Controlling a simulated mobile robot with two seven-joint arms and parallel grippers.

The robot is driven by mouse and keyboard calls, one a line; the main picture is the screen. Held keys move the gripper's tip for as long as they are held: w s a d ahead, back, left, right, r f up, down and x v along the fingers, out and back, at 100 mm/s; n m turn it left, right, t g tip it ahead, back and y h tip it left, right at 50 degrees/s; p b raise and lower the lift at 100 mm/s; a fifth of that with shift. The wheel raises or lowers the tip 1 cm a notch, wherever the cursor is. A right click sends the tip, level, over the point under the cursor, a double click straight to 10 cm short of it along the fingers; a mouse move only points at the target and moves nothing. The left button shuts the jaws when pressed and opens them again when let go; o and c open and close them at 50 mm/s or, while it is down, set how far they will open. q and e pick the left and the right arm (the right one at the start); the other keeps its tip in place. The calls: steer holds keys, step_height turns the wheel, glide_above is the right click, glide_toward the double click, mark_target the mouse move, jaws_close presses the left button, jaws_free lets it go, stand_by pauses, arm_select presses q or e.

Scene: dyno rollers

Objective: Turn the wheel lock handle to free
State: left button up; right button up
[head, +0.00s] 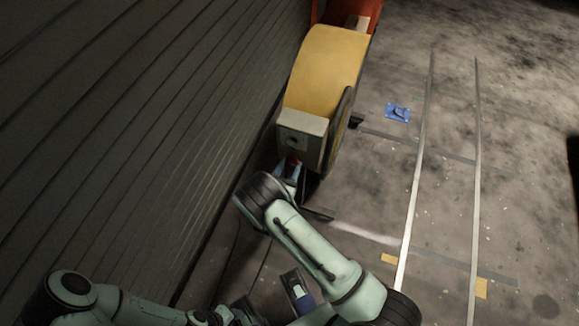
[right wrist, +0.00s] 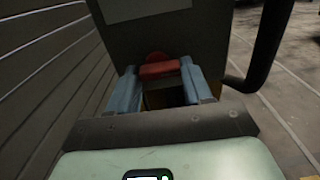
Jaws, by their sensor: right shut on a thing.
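The wheel lock handle is a small red bar (right wrist: 160,70) on the near face of a grey box, and a bit of its red (head: 292,160) shows in the head view. My right gripper (head: 287,170) reaches it from below the box. In the right wrist view, the blue fingers of my right gripper (right wrist: 161,80) stand on both sides of the red bar, shut on it. The grey box (head: 302,128) sits at the near end of a yellow rounded housing (head: 325,65).
A dark slatted wall (head: 130,120) runs close along the left. A dark curved bar (right wrist: 262,50) stands right of the handle. A blue item (head: 397,112) lies on the floor. The concrete floor (head: 530,150) with pale rails (head: 415,190) is open to the right.

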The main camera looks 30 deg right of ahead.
steer(key=n, duration=0.4)
steer(key=shift+n, duration=0.3)
steer(key=n+p, duration=0.1)
steer(key=n, duration=0.3)
steer(key=shift+a+r+n, duration=0.1)
steer(key=shift+n, duration=0.2)
steer(key=n+p, duration=0.1)
steer(key=n, duration=0.4)
steer(key=shift+n+p, duration=0.45)
steer(key=shift+n, duration=1.35)
steer(key=o, duration=1.1)
steer(key=shift+c, duration=0.2)
steer(key=v, duration=1.3)
steer(key=shift+s, duration=0.15)
